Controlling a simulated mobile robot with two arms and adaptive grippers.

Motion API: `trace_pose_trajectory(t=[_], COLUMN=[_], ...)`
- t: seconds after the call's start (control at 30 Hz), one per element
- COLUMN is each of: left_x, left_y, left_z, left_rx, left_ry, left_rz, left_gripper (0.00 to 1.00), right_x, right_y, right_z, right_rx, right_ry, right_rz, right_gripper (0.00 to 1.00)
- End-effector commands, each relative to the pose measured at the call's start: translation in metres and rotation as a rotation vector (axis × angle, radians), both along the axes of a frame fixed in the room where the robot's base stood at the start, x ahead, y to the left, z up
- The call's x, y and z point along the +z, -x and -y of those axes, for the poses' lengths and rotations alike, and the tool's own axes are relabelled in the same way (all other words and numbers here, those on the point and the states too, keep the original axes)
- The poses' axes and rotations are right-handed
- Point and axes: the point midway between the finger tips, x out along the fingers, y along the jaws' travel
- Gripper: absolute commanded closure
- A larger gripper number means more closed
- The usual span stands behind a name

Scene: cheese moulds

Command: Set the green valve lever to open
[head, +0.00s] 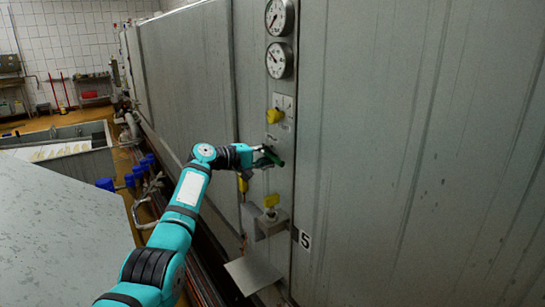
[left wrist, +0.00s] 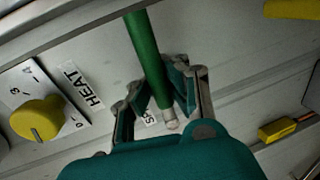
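The green valve lever (left wrist: 146,48) runs down from the top edge in the left wrist view, with its pale metal end between my left gripper's fingers. In the head view a small part of the green lever (head: 274,158) shows at the panel, partly covered by my gripper. My left gripper (head: 264,156) is at the lever. In the left wrist view its two fingers (left wrist: 157,92) stand apart on either side of the lever, with a visible gap on the left side. The right finger is close to the lever; contact is unclear. My right gripper is not in view.
A yellow knob (left wrist: 38,118) beside a HEAT label (left wrist: 82,87) is on the panel; it also shows above the gripper in the head view (head: 274,116). Two gauges (head: 279,40) sit higher up.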

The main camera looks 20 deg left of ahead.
Motion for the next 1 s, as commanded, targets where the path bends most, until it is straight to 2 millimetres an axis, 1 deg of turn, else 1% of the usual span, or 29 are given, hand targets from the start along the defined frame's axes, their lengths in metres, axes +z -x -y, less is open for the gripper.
trace_pose_trajectory(t=[0.03, 0.1, 0.13, 0.2, 0.3, 0.4, 0.63, 0.77, 0.87, 1.0], left_x=[-0.006, -0.006, -0.006, -0.006, -0.004, -0.003, -0.001, 0.0, 0.002, 0.007], left_y=[0.001, 0.001, 0.001, 0.001, 0.001, 0.0, 0.0, 0.005, 0.013, 0.035], left_z=[-0.002, -0.002, -0.002, -0.002, -0.002, -0.002, -0.001, -0.005, -0.013, -0.03], left_rx=[0.0, 0.001, 0.001, 0.001, 0.002, 0.001, 0.001, 0.001, 0.004, 0.005], left_ry=[-0.003, -0.003, -0.004, -0.003, -0.004, -0.003, -0.003, -0.004, -0.004, -0.007], left_rz=[-0.012, -0.012, -0.011, -0.01, -0.007, -0.005, -0.002, 0.001, 0.002, 0.002], left_gripper=[1.0, 1.0, 0.93, 0.84, 0.71, 0.6, 0.6, 0.6, 0.6, 0.6], right_x=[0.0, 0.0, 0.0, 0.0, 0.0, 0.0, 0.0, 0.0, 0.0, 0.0], right_y=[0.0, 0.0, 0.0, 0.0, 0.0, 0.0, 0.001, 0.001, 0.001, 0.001], right_z=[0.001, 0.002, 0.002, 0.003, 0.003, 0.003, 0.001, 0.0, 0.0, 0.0], right_rx=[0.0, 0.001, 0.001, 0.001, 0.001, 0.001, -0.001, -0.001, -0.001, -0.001], right_ry=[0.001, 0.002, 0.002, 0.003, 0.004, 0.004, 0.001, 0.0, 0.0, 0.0], right_rz=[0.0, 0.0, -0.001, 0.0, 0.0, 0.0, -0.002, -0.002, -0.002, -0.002], right_gripper=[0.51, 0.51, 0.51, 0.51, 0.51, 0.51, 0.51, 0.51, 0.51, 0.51])
